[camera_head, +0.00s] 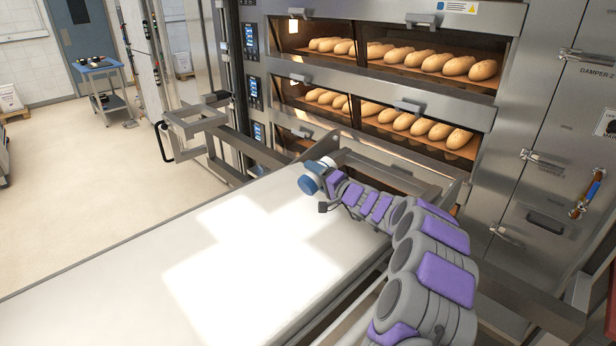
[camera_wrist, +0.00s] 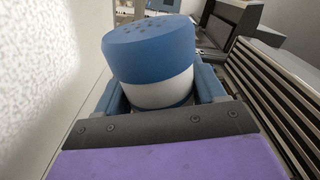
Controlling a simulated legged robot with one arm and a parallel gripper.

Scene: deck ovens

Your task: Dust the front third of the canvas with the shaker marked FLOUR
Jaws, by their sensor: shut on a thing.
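A shaker with a blue lid pierced by dark holes and a white body (camera_wrist: 150,42) fills the middle of the wrist view. My gripper (camera_wrist: 158,88) is shut on it, with a blue-grey finger on each side. In the head view the shaker (camera_head: 308,184) shows small and blue at the end of my arm, above the far end of the canvas near the ovens. The canvas (camera_head: 120,285) is a long, flat, pale surface with a bright patch of light. No marking on the shaker is readable, and I cannot make out flour on the canvas.
Deck ovens (camera_head: 400,94) with several loaves stand behind the canvas's far end. A metal frame with a handle (camera_head: 190,122) stands left of that end. Steel panels (camera_head: 560,140) close off the right. A blue trolley (camera_head: 98,68) stands far left, with open floor before it.

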